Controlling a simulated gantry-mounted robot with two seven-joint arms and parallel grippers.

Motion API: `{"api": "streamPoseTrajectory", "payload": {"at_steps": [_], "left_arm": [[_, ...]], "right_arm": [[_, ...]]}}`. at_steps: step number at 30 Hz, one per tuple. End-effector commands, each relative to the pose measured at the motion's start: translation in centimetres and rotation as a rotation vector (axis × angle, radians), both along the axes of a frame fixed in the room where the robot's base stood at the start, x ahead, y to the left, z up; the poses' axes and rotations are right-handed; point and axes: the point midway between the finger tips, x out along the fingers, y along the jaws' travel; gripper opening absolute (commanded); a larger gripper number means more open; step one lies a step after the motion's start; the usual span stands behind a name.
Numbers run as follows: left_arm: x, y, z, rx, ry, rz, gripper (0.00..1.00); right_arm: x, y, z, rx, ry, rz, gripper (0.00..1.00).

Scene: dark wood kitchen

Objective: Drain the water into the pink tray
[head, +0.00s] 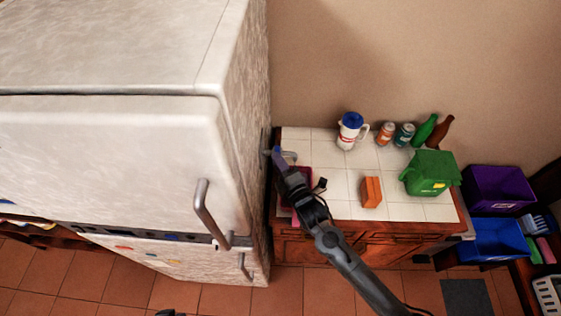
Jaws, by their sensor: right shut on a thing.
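The pink tray (306,177) lies on the white tiled counter, at its left end beside the fridge. My right arm crosses over the tray and hides much of it. My right gripper (281,161) is over the tray's far left part, close to the fridge side. It is shut on a small pale thing (290,157), mostly hidden and too small to identify. I cannot tell its tilt or whether it touches the tray. No water can be made out.
A white jug with a blue lid (348,137), cans (386,132), bottles (424,130), an orange box (371,191) and a green house-shaped container (430,173) stand on the counter (405,211). The tall fridge (110,160) closes off the left. Purple (497,187) and blue bins (496,240) are at right.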

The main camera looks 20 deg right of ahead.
Motion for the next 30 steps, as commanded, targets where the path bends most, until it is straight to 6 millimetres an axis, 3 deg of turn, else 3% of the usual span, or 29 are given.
{"api": "streamPoseTrajectory", "payload": {"at_steps": [2, 3, 7, 20, 30], "left_arm": [[0.0, 0.0, 0.0, 0.0, 0.0, 0.0, 0.0], [0.0, 0.0, 0.0, 0.0, 0.0, 0.0, 0.0], [0.0, 0.0, 0.0, 0.001, 0.0, -0.001, 0.0], [0.0, 0.3, -0.3, 0.014, 0.0, -0.008, 0.0], [0.0, 0.3, -1.3, 0.012, 0.0, -0.008, 0.0]], "right_arm": [[0.0, 0.0, 0.0, 0.0, -0.001, 0.0, 0.0], [0.0, 0.0, 0.0, 0.0, -0.001, 0.0, 0.19], [0.0, 0.0, 0.0, 0.0, 0.0, 0.0, 0.36], [-0.9, -0.2, -0.1, 0.0, -0.001, -0.001, 0.36], [-6.3, -1.3, -0.3, 0.0, 0.001, 0.0, 0.36]]}}
